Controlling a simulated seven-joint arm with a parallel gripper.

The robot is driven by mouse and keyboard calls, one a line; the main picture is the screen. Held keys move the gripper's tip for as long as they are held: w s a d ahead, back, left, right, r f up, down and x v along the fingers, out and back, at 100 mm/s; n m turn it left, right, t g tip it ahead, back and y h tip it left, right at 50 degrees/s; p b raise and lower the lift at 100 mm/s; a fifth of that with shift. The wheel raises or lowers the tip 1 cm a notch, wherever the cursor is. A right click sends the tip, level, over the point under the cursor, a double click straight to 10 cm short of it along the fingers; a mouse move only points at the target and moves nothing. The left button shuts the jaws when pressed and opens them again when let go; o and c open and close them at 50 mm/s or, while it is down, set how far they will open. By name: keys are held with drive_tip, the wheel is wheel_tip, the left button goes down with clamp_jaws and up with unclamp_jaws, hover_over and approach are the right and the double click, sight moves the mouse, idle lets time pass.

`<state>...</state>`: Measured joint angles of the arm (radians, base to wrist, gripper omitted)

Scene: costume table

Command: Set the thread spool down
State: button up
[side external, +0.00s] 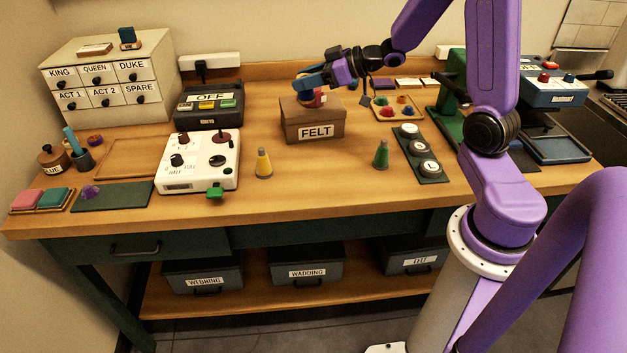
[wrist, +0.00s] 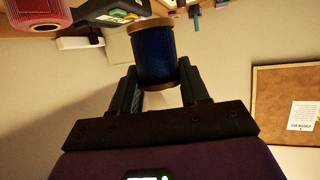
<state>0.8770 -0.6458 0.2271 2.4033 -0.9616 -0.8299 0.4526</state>
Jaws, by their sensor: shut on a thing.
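My gripper (wrist: 157,72) is shut on a thread spool (wrist: 154,55) with dark blue thread and tan wooden ends. The spool sits between the two dark fingertips in the wrist view. In the side view my gripper (side external: 311,81) is stretched out sideways above the brown FELT box (side external: 298,127). There the blue spool is small and hard to tell from the fingers. A red spool (wrist: 38,12) shows at the upper left of the wrist view, apart from the blue one. A red thing (side external: 319,97) also shows at the box top in the side view, just under my gripper.
Left of the box are a black device marked OFF (side external: 209,106) and a white control box (side external: 200,163). A tray of colored pieces (side external: 398,109) is at right. Bare wood lies between the cones.

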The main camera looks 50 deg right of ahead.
drive_tip(key=s+a+f+n+g+y, duration=0.2)
drive_tip(key=s+a+n+g+y, duration=0.1)
drive_tip(key=s+a, duration=0.4)
drive_tip(key=shift+s+f+n+y, duration=0.3)
drive_tip(key=shift+s+n+y, duration=0.2)
drive_tip(key=shift+n, duration=0.2)
drive_tip(key=shift+w+f, duration=0.1)
drive_tip(key=shift+f, duration=6.7)
drive_tip(key=shift+f, duration=0.15)
drive_tip(key=o, duration=1.1)
drive_tip(key=shift+c, duration=0.2)
